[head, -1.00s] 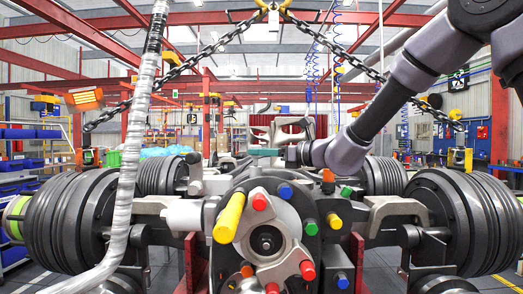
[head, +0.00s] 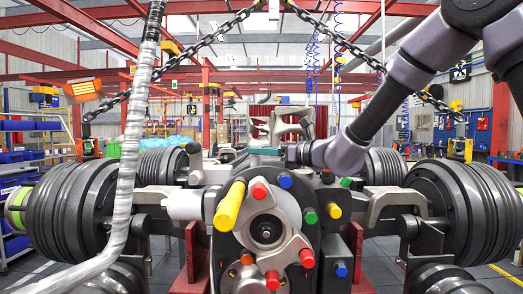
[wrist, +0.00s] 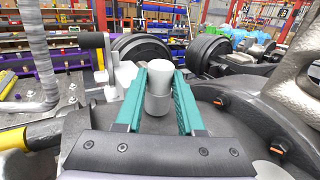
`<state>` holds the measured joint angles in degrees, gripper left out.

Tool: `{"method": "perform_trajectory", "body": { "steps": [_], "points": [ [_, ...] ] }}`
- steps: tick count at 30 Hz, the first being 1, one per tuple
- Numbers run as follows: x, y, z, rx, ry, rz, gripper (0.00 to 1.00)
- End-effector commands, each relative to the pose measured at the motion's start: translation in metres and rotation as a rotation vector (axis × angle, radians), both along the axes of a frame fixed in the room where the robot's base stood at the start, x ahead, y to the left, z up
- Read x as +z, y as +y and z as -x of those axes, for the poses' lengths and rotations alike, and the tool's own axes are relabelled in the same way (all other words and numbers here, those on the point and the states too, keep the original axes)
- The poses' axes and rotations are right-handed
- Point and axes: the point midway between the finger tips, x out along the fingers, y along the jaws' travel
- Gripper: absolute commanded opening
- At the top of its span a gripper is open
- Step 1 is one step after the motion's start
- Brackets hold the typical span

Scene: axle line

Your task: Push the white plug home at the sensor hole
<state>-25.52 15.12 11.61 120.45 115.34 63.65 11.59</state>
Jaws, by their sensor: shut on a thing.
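The white plug (wrist: 157,94) is a pale, rounded cylinder with a wider top, standing upright between my fingers in the wrist view. My gripper (wrist: 160,76) has two teal fingers, shut on the plug from both sides. In the head view my gripper (head: 264,151) reaches in from the right, low over the top of the axle housing (head: 285,232). I cannot make out the plug there. The sensor hole does not show in either view, and I cannot tell how deep the plug's lower end sits.
Coloured caps and a yellow handle (head: 229,206) stick out of the housing's front. Ribbed black drums (head: 75,208) flank it on both sides. A wrapped hose (head: 131,150) hangs at the left. Lifting chains (head: 350,50) slope down above. A grey casting (head: 291,124) stands behind my gripper.

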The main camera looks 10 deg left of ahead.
Motion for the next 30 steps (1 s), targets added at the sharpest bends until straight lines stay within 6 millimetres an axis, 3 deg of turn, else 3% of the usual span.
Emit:
{"method": "perform_trajectory", "body": {
  "steps": [2,3,5,6,17,30],
  "points": [
    [-0.002,0.000,0.000,0.000,0.002,0.004,0.00],
    [-0.003,0.000,0.000,0.000,0.002,0.004,0.45],
    [-0.003,0.000,0.000,0.000,0.002,0.004,0.68],
    [-0.003,0.000,0.000,0.000,0.002,0.004,0.73],
    [-0.002,-0.005,0.001,-0.001,0.001,0.004,0.73],
    [-0.002,-0.081,0.023,-0.004,0.001,0.004,0.73]
  ]
}}
